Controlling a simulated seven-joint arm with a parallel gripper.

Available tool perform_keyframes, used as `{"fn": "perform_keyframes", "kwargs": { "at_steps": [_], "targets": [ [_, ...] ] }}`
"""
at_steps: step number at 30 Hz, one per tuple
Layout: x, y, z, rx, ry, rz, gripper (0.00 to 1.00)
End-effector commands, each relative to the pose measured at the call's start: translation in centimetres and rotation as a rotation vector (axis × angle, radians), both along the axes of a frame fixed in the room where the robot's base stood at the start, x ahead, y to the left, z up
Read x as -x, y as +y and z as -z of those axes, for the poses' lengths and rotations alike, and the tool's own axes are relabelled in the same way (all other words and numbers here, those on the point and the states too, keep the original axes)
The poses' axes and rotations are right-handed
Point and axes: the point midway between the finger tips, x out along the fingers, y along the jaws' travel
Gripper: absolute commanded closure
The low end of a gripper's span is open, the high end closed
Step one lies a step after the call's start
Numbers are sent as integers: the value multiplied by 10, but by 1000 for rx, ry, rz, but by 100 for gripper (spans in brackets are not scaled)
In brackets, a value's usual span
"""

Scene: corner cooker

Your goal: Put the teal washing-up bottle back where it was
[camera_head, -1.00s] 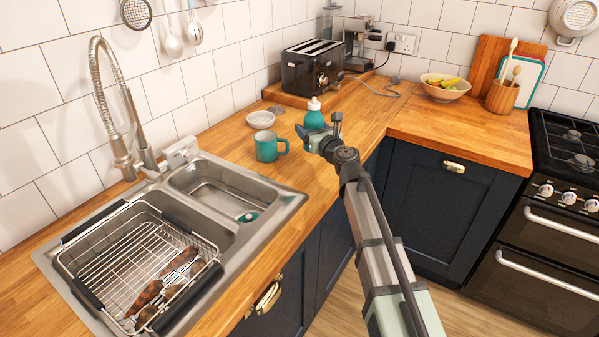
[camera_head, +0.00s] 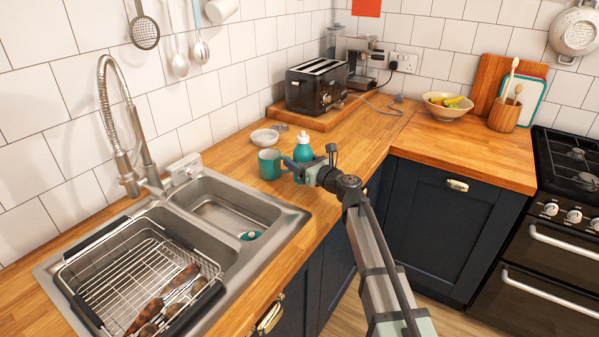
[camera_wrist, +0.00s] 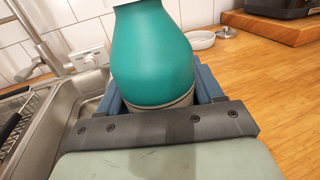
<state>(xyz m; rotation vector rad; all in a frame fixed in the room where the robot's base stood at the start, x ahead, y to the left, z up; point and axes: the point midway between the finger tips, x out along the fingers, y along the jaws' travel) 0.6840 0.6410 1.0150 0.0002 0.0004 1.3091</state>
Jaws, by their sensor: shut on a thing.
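The teal washing-up bottle (camera_head: 303,148) has a white top and stands upright beside the teal mug (camera_head: 270,164), on its right. My gripper (camera_head: 306,172) is shut on the bottle, low on its body. The wrist view shows the bottle (camera_wrist: 152,55) between the two blue fingers (camera_wrist: 160,92). The bottle's base is hidden by my gripper, so I cannot tell whether it touches the wooden worktop (camera_head: 355,140).
The double sink (camera_head: 290,225) with a wire rack (camera_head: 75,245) lies to the left. A small white dish (camera_head: 265,137) sits behind the mug. The black toaster (camera_head: 316,86) stands on a raised board behind. Worktop right of the bottle is clear.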

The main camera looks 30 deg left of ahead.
Motion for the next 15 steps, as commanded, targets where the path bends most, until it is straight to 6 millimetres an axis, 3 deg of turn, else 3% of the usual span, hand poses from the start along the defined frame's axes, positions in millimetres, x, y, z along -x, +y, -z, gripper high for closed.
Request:
{"fn": "perform_keyframes", "kwargs": {
  "at_steps": [11,15],
  "targets": [
    [0,0,35,1,1,1,66],
    [0,0,38,-1,0,1,66]
  ]
}}
